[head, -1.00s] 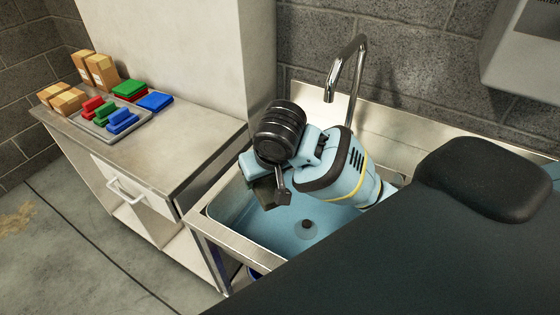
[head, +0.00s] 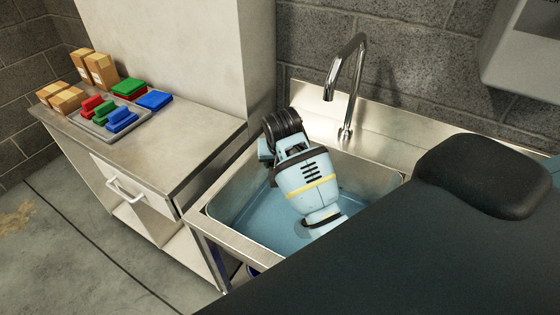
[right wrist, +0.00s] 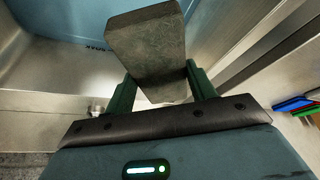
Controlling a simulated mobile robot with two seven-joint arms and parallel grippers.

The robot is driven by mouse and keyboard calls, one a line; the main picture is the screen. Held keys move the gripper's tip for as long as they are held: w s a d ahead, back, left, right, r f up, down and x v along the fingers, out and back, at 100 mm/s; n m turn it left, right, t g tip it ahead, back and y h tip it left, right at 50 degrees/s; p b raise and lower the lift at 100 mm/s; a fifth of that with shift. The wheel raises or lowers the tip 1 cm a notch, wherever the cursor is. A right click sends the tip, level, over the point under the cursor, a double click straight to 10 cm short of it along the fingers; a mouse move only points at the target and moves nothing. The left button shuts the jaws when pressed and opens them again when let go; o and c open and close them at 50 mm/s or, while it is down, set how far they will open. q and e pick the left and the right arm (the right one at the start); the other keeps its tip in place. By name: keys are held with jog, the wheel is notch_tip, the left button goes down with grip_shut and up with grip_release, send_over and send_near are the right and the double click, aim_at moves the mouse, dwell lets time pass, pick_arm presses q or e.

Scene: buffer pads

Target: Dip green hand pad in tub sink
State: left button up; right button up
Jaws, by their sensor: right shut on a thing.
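My right gripper (right wrist: 162,72) is shut on a dark grey-green block-like pad (right wrist: 145,42), seen in the right wrist view; I cannot clearly tell a green handle on it. In the head view my right wrist is over and partly inside the tub sink (head: 372,172), and hides its own fingers and the pad. The sink holds bluish water (head: 262,222). Whether the pad touches the water cannot be told. A green hand pad (head: 103,112) lies on the tray on the counter. My left gripper is not in view.
The tray (head: 93,127) also holds red and blue hand pads. Green, red and blue flat pads (head: 154,101) and several cardboard boxes (head: 101,68) stand near it on the steel counter (head: 170,150). A tall curved faucet (head: 345,80) rises behind the sink.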

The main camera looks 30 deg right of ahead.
notch_tip(320, 180, down, 22)
jog(key=shift+s+f+b, duration=0.1)
jog(key=shift+s+b, duration=0.05)
jog(key=shift+b, duration=0.6)
jog(key=shift+f, duration=0.35)
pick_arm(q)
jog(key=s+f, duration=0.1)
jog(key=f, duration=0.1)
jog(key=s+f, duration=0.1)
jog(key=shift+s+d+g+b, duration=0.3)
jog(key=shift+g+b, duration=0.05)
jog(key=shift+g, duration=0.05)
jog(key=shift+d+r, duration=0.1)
pick_arm(e)
jog(key=shift+w, duration=0.2)
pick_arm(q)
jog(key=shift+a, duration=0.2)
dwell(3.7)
